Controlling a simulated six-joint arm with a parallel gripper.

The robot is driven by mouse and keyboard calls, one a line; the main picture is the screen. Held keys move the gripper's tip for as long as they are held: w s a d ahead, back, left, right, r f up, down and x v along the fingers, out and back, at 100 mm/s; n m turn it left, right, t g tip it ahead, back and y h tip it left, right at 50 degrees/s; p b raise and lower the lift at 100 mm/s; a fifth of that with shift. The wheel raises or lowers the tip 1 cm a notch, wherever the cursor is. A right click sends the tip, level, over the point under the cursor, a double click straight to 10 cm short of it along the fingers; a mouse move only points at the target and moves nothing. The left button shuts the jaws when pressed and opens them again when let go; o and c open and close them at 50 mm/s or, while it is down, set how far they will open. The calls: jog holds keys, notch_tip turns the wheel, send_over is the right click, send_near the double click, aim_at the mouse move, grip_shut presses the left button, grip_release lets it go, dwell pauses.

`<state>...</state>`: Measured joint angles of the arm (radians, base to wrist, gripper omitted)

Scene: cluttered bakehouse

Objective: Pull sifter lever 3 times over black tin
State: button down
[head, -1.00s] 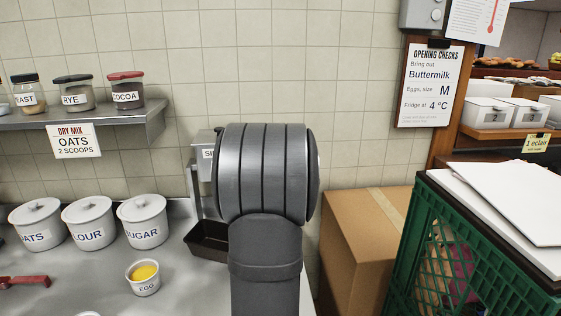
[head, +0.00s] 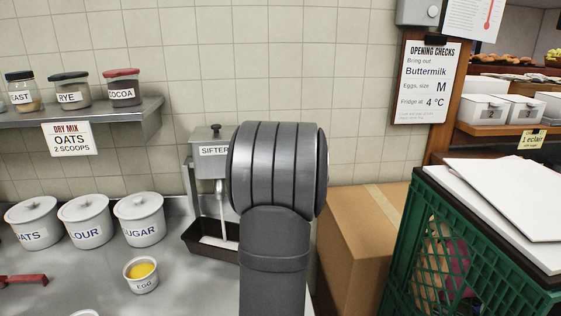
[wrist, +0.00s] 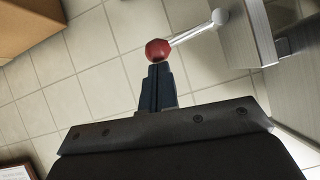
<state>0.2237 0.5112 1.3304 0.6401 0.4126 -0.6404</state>
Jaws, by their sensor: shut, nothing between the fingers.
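The grey sifter (head: 208,172), with a label and a lid, stands against the tiled wall in the head view, partly behind my arm. A pale stream (head: 223,215) runs from its spout into the black tin (head: 203,246), where a whitish patch lies. In the wrist view the sifter's metal body (wrist: 246,45) is at right. Its silver lever (wrist: 193,35) ends in a red knob (wrist: 158,50). My gripper (wrist: 157,70) is shut and empty, its tips right at the knob; I cannot tell whether they touch it. My arm hides the gripper and lever in the head view.
White canisters (head: 139,220) and an egg cup (head: 141,275) stand left of the tin. A shelf with jars (head: 122,88) hangs above. A cardboard box (head: 365,250) and a green crate (head: 440,260) stand to the right.

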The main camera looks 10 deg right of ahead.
jog(key=shift+d+f+m+y, duration=0.2)
jog(key=shift+f+m+y, duration=0.3)
jog(key=shift+f, duration=0.25)
jog(key=shift+d+f+m+y, duration=0.2)
jog(key=shift+f+m+y, duration=0.25)
jog(key=shift+f, duration=0.3)
jog(key=shift+d+f+m+y, duration=0.2)
jog(key=shift+f+m+y, duration=0.15)
jog(key=shift+f+y, duration=0.3)
jog(key=shift+f, duration=0.25)
jog(key=w+d+r+v, duration=0.1)
jog(key=v, duration=1.2)
jog(key=shift+w+d+r, duration=0.2)
jog(key=shift+d+r, duration=0.05)
jog(key=shift+d, duration=0.05)
jog(key=shift+a, duration=0.1)
